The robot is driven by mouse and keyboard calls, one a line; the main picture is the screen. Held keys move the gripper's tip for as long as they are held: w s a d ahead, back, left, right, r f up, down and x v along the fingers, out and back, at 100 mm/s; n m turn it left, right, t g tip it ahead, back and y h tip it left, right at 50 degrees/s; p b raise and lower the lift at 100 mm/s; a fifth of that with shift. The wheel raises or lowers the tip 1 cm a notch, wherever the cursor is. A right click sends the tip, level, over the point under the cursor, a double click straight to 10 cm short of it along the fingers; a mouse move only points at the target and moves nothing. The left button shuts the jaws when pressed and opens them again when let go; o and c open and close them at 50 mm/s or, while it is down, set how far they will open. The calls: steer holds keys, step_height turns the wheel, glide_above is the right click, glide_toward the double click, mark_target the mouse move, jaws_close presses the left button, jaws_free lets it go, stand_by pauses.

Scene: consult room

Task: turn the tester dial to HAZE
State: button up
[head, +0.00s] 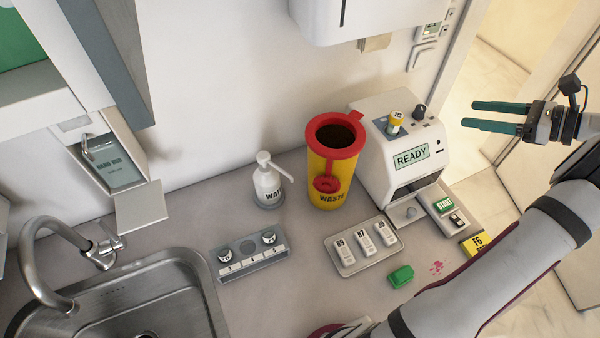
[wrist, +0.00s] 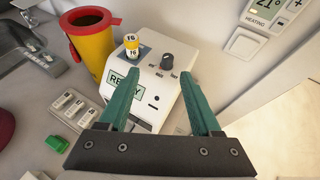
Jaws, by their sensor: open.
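The tester (head: 400,140) is a white machine at the back right of the counter, its screen (head: 411,157) reading READY. Its black dial (head: 419,111) sits on top, with small labels around it that are too small to read. In the wrist view the dial (wrist: 167,60) stands on the tester's top, ahead of the fingers. A yellow-and-white vial marked F6 (head: 395,122) stands upright on the blue patch beside the dial. My gripper (head: 472,114) is open and empty, to the right of the tester and apart from the dial; its green fingers (wrist: 164,92) also show in the wrist view.
A yellow waste bin with a red rim (head: 318,165) stands left of the tester. A tray of labelled cartridges (head: 345,265), a green block (head: 401,276) and a yellow F6 box (head: 475,243) lie in front. A wall heating control (wrist: 265,12) is at the right.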

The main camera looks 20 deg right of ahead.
steer(key=w+a+r+n+g, duration=0.1)
steer(key=w+a+n+g, duration=0.1)
steer(key=a, duration=0.5)
steer(key=w+a+r+n+g+y, duration=0.1)
steer(key=w+a+n+g, duration=0.1)
steer(key=a, duration=0.5)
steer(key=w+a+r+n+g, duration=0.1)
steer(key=w+a+n+g, duration=0.1)
steer(key=a, duration=0.6)
steer(key=shift+w+a+n+y, duration=0.1)
steer(key=shift+w+n+y, duration=0.3)
steer(key=shift+w+n, duration=0.55)
steer(key=s+a+n+g+h, duration=0.1)
steer(key=s+a+n+g, duration=0.1)
steer(key=a, duration=0.7)
steer(key=s+a+f+n+g+h, duration=0.1)
steer(key=s+a+n+g, duration=0.1)
steer(key=s+a+n, duration=0.3)
steer(key=a+n, duration=0.1)
steer(key=a, duration=0.2)
steer(key=shift+s+a+g, duration=0.3)
steer(key=shift+a+g, duration=0.1)
steer(key=shift+n, duration=0.25)
steer(key=shift+c, duration=0.3)
